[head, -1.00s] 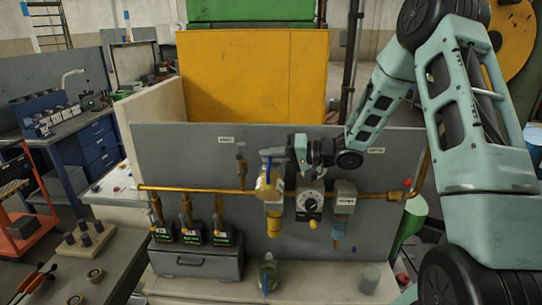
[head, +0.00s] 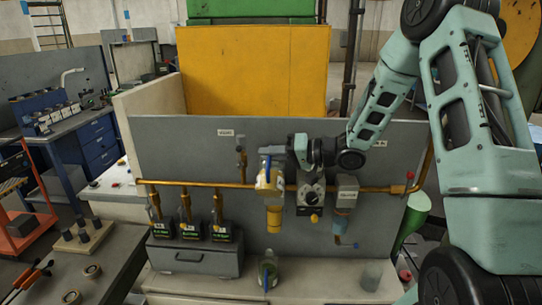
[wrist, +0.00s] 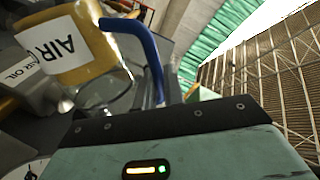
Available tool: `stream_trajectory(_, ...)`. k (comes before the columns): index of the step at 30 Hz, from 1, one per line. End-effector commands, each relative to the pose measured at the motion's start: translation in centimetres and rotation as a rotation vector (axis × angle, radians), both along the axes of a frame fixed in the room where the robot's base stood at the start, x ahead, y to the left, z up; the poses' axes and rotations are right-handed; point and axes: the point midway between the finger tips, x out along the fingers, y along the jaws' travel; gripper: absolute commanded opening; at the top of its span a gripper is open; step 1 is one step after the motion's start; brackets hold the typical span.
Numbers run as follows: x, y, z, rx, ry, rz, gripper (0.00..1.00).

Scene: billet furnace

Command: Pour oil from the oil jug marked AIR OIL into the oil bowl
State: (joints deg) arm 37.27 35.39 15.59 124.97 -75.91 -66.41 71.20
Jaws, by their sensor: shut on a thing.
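My gripper (head: 292,153) is raised before the grey panel, with a jug (head: 268,179) at its left. The jug is clear with yellow oil, a white label and a blue handle (wrist: 150,52). In the wrist view the jug's label (wrist: 55,45) reads AIR, upside down. The jug hangs in front of the piped units, and its exact tilt is hard to tell.
Another clear vessel with a blue handle (head: 268,275) stands on the bench below.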

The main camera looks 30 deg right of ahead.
Motion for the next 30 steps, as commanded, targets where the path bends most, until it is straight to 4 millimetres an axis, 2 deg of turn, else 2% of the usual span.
stream_trajectory(17, -0.3, 0.2, -0.3, -0.028, -0.037, 0.0, 0.0)
stream_trajectory(30, -0.9, 0.7, -2.0, -0.103, -0.13, -0.001, 0.0)
